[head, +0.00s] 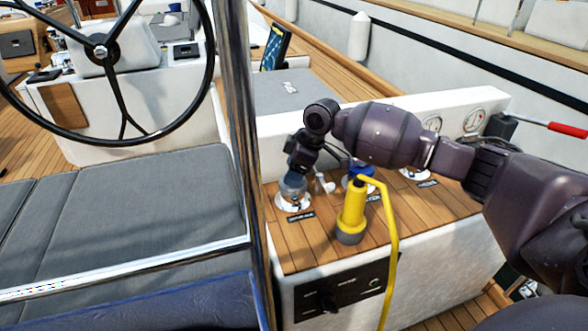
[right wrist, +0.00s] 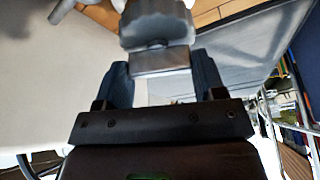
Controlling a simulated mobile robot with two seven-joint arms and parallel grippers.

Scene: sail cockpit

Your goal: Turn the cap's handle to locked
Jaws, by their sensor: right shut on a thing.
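The cap (head: 293,187) is a blue-grey round fitting on a white deck plate (head: 294,202) with a dark label in front, on the wooden top of the side box. My right gripper (head: 295,178) comes down onto it from above. In the right wrist view the cap (right wrist: 157,28) has a scalloped edge, and its flat grey handle (right wrist: 160,61) sits between the two fingers of my right gripper (right wrist: 162,80). The gripper is shut on the handle. The cap's markings cannot be read. My left gripper is not in view.
A yellow plug with a yellow cable (head: 351,212) stands close to the right of the cap. Behind it is a blue cap (head: 360,172). A steel post (head: 243,150) rises close on the left, by the grey seat (head: 150,220) and steering wheel (head: 100,52).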

